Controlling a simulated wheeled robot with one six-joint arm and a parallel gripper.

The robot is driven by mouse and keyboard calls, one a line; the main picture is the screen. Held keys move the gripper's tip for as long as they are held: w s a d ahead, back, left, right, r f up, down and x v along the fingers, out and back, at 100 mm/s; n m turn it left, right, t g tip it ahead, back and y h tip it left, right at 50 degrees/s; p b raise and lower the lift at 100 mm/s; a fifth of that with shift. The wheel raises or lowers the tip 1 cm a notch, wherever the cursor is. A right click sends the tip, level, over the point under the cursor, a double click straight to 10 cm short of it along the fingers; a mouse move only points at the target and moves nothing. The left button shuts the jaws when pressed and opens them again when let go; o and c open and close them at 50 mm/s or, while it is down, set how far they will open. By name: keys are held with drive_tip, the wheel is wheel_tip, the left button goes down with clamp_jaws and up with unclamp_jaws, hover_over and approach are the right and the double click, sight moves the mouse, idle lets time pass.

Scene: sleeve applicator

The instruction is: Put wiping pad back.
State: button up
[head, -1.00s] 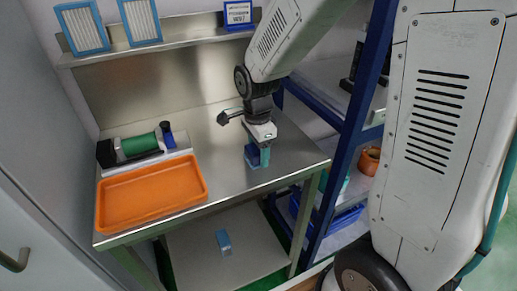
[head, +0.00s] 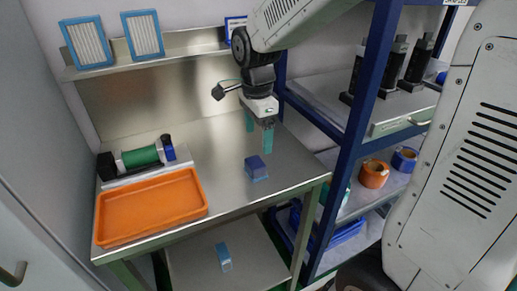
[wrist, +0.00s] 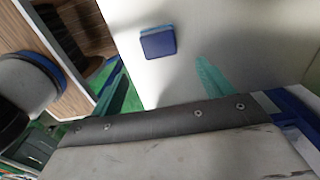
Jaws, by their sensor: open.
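The wiping pad, which I take to be the small blue block (head: 256,168), lies on the steel table top near its front right edge. It also shows in the wrist view (wrist: 158,43), dark blue on top with a lighter blue edge. My gripper (head: 259,138) is above and slightly behind the pad, its teal fingers spread apart with nothing between them. In the wrist view the open fingers (wrist: 162,82) point toward the table and the pad sits clear of them.
An orange tray (head: 100,212) and a green roll device (head: 140,155) are on the table's left. A light blue and white item (head: 223,256) is on the lower shelf. A blue-framed rack (head: 345,170) with tape rolls stands close on the right.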

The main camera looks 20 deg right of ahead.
drive_tip(key=s+d+r+n, duration=0.1)
drive_tip(key=s+r+n, duration=0.2)
drive_tip(key=s+n, duration=0.6)
drive_tip(key=s+d+r+n+t, duration=0.1)
drive_tip(key=s+r+n, duration=0.2)
drive_tip(key=s+n, duration=0.6)
drive_tip(key=s, duration=0.4)
drive_tip(key=shift+d, duration=0.2)
